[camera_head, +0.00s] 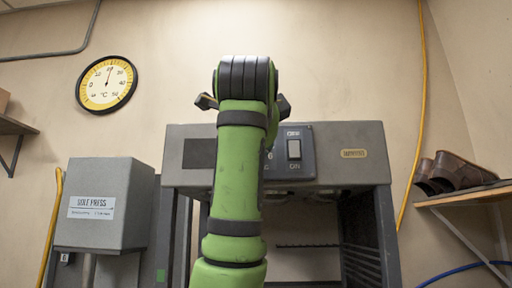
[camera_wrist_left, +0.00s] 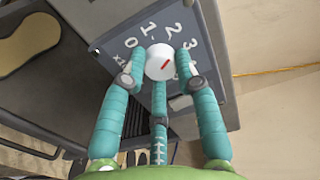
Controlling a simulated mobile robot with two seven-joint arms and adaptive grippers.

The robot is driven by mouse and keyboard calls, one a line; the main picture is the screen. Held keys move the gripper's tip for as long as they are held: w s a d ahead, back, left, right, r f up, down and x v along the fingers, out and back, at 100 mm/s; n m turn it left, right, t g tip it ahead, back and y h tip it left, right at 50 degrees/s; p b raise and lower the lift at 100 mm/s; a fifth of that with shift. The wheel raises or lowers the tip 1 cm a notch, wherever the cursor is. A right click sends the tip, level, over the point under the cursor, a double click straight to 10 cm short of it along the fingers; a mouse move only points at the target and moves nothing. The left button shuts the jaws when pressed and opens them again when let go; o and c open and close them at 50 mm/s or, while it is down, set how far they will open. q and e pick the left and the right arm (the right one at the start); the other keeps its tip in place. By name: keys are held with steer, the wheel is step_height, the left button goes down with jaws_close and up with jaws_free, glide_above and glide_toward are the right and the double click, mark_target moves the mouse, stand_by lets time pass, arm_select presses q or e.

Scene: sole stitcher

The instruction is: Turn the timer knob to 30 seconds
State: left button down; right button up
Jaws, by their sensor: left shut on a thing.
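In the head view my green arm hides the knob and most of the gripper. My right gripper is not in view.
The grey machine (camera_head: 348,139) has an OFF/ON switch (camera_head: 294,149) just right of my arm. A grey box (camera_head: 107,216) on the left reads "SOLE PRESS". A wall thermometer (camera_head: 106,84) hangs at upper left. Brown shoes (camera_head: 457,170) stand on a shelf at right.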

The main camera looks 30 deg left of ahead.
arm_select(q)
steer(key=m, duration=0.5)
steer(key=shift+s+a+r+m+b, duration=0.1)
steer(key=shift+r+m+b, duration=0.1)
steer(key=shift+m+b, duration=0.15)
stand_by(0.4)
steer(key=c, duration=0.9)
jaws_free()
steer(key=shift+w+a+f, duration=0.1)
steer(key=shift+w+a, duration=0.05)
steer(key=shift+w, duration=0.05)
steer(key=v, duration=1.2)
steer(key=shift+s, duration=0.1)
steer(key=shift+a, duration=0.1)
steer(key=shift+f, duration=0.1)
